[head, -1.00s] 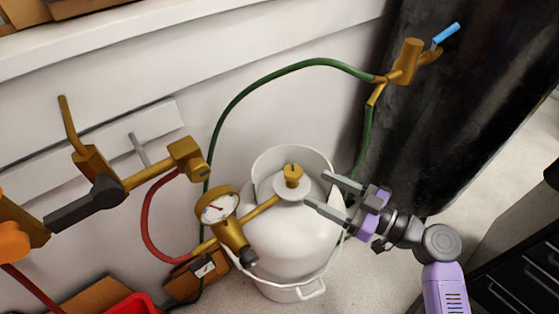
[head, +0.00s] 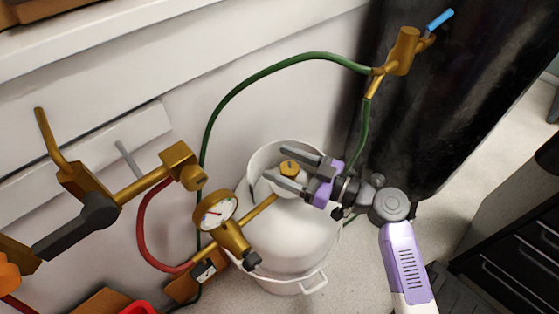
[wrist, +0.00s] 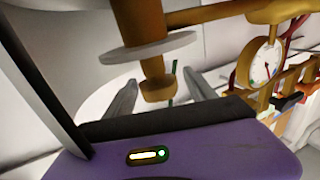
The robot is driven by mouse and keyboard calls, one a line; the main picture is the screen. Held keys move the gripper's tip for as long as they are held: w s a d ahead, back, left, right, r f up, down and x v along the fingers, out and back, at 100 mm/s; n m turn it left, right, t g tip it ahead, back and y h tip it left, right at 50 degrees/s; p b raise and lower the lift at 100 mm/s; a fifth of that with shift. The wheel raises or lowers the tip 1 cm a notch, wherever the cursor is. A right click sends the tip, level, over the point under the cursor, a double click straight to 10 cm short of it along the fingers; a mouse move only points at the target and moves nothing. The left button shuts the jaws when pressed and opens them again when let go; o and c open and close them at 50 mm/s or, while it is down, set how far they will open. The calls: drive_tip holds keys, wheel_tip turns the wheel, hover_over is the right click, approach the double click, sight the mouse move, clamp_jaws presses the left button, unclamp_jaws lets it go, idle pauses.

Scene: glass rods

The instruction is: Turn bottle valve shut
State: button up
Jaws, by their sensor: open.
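The white gas bottle (head: 290,240) stands on the floor with a brass valve knob (head: 290,168) on top. My gripper (head: 274,162) is open at the bottle top, reaching in from the right. In the head view its two grey fingers lie on either side of the knob. In the wrist view the knob (wrist: 158,88) shows between the fingertips (wrist: 161,78), with gaps on both sides, beside a grey disc (wrist: 148,46) on the brass stem. I see no clear contact with the knob.
A pressure gauge (head: 215,210) and brass regulator sit left of the bottle top. A green hose (head: 265,75) arcs behind to a torch (head: 403,50). A brass valve with a dark handle (head: 80,222) is at left. Dark drawers (head: 515,250) stand at right.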

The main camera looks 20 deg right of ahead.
drive_tip(key=shift+w+a, duration=0.3)
drive_tip(key=shift+w, duration=0.15)
drive_tip(key=shift+c, duration=0.3)
drive_tip(key=c, duration=1.3)
drive_tip(key=shift+c, duration=0.2)
drive_tip(key=shift+d+f+m+h, duration=0.1)
drive_tip(key=shift+m+h, duration=0.2)
drive_tip(key=shift+h, duration=0.1)
drive_tip(key=m+t+h+p, duration=0.1)
drive_tip(key=m+h+p, duration=0.2)
drive_tip(key=h+p, duration=0.1)
drive_tip(key=d+m+t+h+p, duration=0.1)
drive_tip(key=m+h+p, duration=0.2)
drive_tip(key=h+p, duration=0.2)
drive_tip(key=d+m+h+p, duration=0.1)
drive_tip(key=m+h+p, duration=0.2)
drive_tip(key=h+p, duration=0.2)
drive_tip(key=shift+w+r+t+p, duration=0.15)
drive_tip(key=shift+r+t+p, duration=0.2)
drive_tip(key=shift+p, duration=1.2)
drive_tip(key=shift+f+m+h+p, duration=0.3)
drive_tip(key=shift+m+h+p, duration=0.2)
drive_tip(key=shift+p, duration=0.1)
